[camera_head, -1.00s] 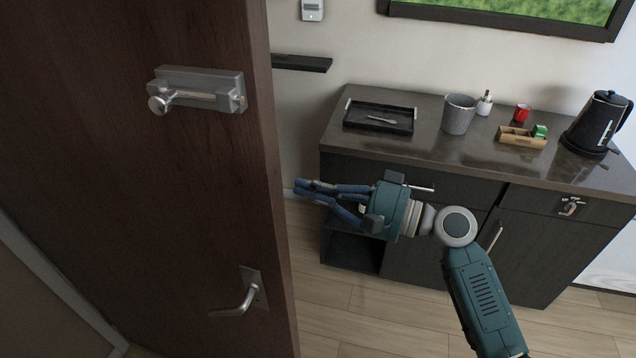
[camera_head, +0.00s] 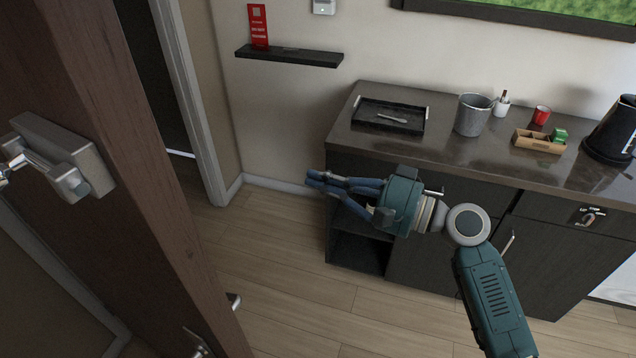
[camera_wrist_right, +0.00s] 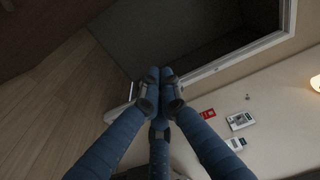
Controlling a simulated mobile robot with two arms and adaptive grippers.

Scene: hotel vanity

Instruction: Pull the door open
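The dark brown door (camera_head: 150,190) stands open at the left of the head view, its edge towards me. A metal latch (camera_head: 62,155) is on its upper face. A lever handle (camera_head: 200,345) shows low on the door, partly cut off by the bottom edge. My right gripper (camera_head: 312,182) is shut and empty, with its blue fingers together, in the air right of the door and apart from it. In the wrist view the fingertips (camera_wrist_right: 160,76) meet in front of the dark doorway. My left gripper is not in view.
A white door frame (camera_head: 190,100) borders the dark opening. A dark wall shelf (camera_head: 290,57) holds a red tag (camera_head: 258,27). The dark cabinet (camera_head: 350,140) behind my right gripper carries a tray, bin, cup and kettle. Wood floor (camera_head: 270,270) between door and cabinet is clear.

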